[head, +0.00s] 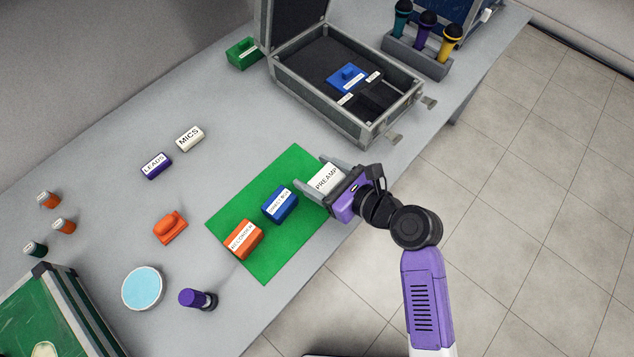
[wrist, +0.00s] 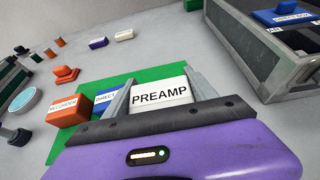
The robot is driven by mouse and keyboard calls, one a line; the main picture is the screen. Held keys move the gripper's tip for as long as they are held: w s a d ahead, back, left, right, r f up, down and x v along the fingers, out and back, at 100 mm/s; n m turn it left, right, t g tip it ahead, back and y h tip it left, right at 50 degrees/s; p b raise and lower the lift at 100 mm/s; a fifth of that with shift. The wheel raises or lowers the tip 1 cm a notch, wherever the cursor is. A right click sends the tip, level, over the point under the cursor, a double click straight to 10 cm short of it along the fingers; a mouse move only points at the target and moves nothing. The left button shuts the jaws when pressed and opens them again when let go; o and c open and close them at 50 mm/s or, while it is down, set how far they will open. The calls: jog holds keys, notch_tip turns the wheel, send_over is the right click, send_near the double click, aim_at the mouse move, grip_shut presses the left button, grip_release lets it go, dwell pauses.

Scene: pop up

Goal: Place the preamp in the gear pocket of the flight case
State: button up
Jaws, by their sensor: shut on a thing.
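The white preamp (head: 326,177), labelled PREAMP, is between the fingers of my gripper (head: 326,180), over the right part of the green mat (head: 300,158). My gripper is shut on it; the wrist view shows the preamp (wrist: 160,93) between both fingers. Whether it is lifted off the mat is hard to tell. The open grey flight case (head: 357,123) stands behind, up and to the right. Its dark interior has labelled compartments at the front, and a blue piece (head: 347,78) with a raised grip sits there. I cannot read which label marks the gear pocket.
A blue direct box (head: 280,204) and an orange recorder (head: 243,240) are on the mat, left of my gripper. A rack of microphones (head: 416,56) stands right of the case.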

aim_at(318, 184)
jog(key=shift+f+b, duration=0.5)
jog(key=shift+f, duration=1.7)
jog(key=shift+f, duration=0.1)
jog(key=o, duration=1.4)
jog(key=shift+c, duration=0.2)
jog(key=shift+s+d, duration=0.1)
jog(key=v, duration=1.1)
jog(key=shift+r+p, duration=0.25)
jog(key=shift+p, duration=0.15)
jog(key=shift+s+d+r, duration=0.15)
jog(key=shift+d, duration=0.05)
